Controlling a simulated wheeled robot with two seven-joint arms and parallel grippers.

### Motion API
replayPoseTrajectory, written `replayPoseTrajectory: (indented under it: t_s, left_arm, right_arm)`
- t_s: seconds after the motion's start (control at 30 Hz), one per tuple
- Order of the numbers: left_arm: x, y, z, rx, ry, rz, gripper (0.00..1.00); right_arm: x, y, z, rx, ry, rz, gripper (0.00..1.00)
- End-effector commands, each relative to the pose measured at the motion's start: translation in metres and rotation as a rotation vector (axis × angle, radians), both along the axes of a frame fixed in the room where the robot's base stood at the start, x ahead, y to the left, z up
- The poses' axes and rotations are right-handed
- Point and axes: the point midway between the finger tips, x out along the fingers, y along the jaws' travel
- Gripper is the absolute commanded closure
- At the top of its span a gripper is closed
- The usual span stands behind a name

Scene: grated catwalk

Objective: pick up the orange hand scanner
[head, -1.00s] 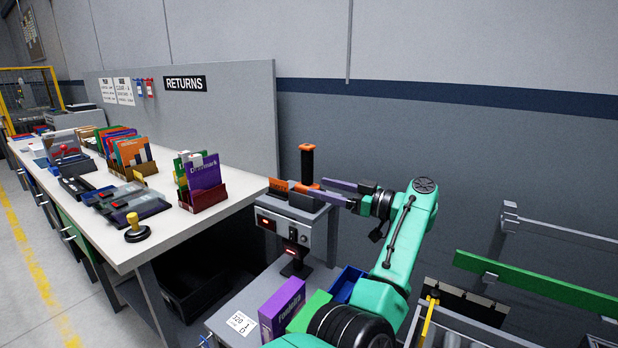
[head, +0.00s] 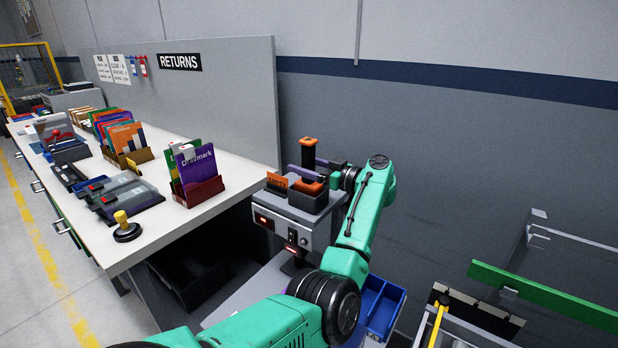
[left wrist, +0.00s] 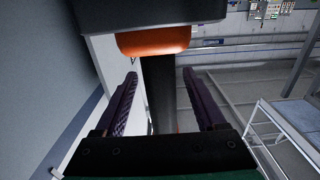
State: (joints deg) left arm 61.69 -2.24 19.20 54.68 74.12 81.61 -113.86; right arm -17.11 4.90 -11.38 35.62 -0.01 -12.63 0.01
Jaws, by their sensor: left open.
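The orange hand scanner (head: 309,156) stands upright in a dark holder (head: 310,203) on a grey machine. It has a black handle with an orange top, and an orange part shows low down near the holder. My left gripper (head: 304,165) is open at the handle, one purple finger in front of it and the other behind. In the left wrist view the scanner's orange part (left wrist: 153,41) is at the top, and the dark handle runs between the two open fingers (left wrist: 159,76). Contact with either finger cannot be told. My right gripper is not in view.
The grey machine (head: 277,233) has an orange label and red lights. A white bench (head: 150,225) on the left holds card racks, scanner-like devices and a yellow-knobbed stamp (head: 125,228). Blue bins (head: 384,304) lie below my arm. A green bar (head: 545,296) is at the right.

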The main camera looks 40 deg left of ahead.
Motion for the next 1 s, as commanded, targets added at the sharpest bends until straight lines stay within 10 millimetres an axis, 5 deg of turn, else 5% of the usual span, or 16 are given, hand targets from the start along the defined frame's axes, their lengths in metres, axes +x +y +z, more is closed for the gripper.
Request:
replayPoseTrajectory:
  t_s: [0.1, 0.33, 0.5, 0.53, 1.0]
  left_arm:
    - [-0.002, 0.017, 0.002, 0.001, 0.000, 0.001, 0.28]
    - [-0.002, 0.018, 0.000, 0.000, 0.000, 0.000, 0.31]
    - [-0.002, 0.018, 0.000, 0.000, -0.001, 0.000, 0.96]
    - [-0.002, 0.018, 0.000, 0.000, -0.001, 0.000, 1.00]
    - [-0.002, 0.018, 0.016, 0.001, -0.006, -0.001, 1.00]
  right_arm:
    - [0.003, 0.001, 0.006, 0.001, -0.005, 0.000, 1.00]
    - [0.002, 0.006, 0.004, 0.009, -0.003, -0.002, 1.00]
    - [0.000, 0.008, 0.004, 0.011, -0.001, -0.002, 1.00]
    - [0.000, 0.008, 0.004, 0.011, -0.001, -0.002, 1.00]
    - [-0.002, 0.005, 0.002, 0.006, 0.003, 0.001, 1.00]
